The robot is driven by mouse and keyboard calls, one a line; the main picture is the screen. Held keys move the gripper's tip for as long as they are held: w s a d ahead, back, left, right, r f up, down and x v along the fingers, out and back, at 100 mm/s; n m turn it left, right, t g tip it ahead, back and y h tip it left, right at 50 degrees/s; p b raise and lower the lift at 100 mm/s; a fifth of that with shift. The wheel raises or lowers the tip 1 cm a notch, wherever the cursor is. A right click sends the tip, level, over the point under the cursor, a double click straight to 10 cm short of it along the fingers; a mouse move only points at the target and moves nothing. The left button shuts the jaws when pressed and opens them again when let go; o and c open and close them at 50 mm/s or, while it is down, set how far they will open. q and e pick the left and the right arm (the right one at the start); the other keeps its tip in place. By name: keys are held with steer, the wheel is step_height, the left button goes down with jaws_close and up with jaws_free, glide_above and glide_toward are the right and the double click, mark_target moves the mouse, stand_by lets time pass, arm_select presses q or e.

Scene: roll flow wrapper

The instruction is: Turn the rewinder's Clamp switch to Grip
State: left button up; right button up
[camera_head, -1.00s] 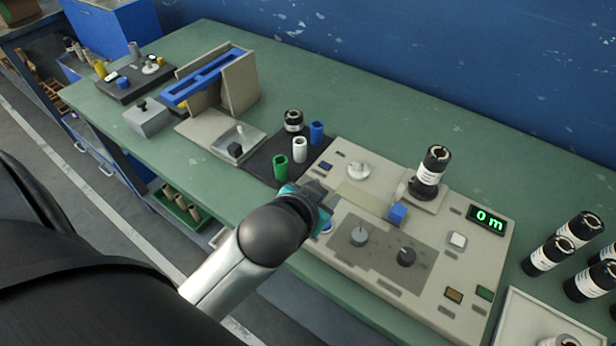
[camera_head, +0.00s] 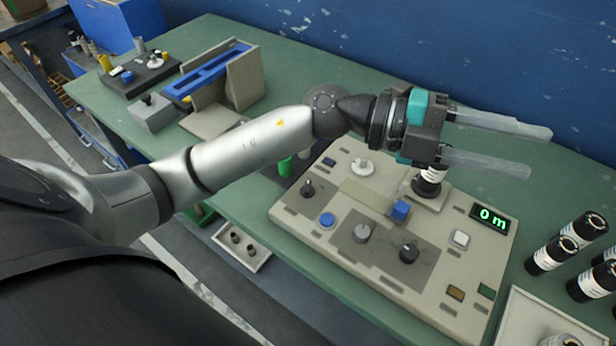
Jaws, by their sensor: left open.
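The rewinder (camera_head: 300,220) is a beige panel on the green bench. It carries a black knob (camera_head: 307,189) at its left, a grey knob (camera_head: 362,233) and another black knob (camera_head: 408,253) on a grey plate, and a pale round knob (camera_head: 362,167) at the back. The labels are too small to read, so I cannot tell which is the Clamp switch or how it is set. My left gripper (camera_head: 538,152) is open and empty, above the panel's back right, its fingers pointing right. It partly hides a black roll (camera_head: 428,186) on the rewinder. My right gripper is not in view.
A green "0 m" display (camera_head: 491,217), a blue button (camera_head: 326,220) and a blue block (camera_head: 400,210) sit on the panel. Several black rolls (camera_head: 550,254) stand at the right near a white tray (camera_head: 508,325). A blue-topped stand (camera_head: 208,72) is at the back left.

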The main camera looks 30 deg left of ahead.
arm_select(q)
step_height(320, 180, down, 6)
steer(key=a+m+g+y, duration=0.2)
steer(key=g+y, duration=0.1)
steer(key=y, duration=0.1)
steer(key=n+y, duration=0.3)
steer(key=y, duration=1.1)
glide_above(308, 183)
step_height(308, 183, down, 6)
steer(key=shift+g, duration=0.3)
step_height(308, 183, down, 15)
steer(key=shift+f+b, duration=0.15)
steer(key=shift+b, duration=1)
steer(key=shift+c, duration=0.3)
jaws_close()
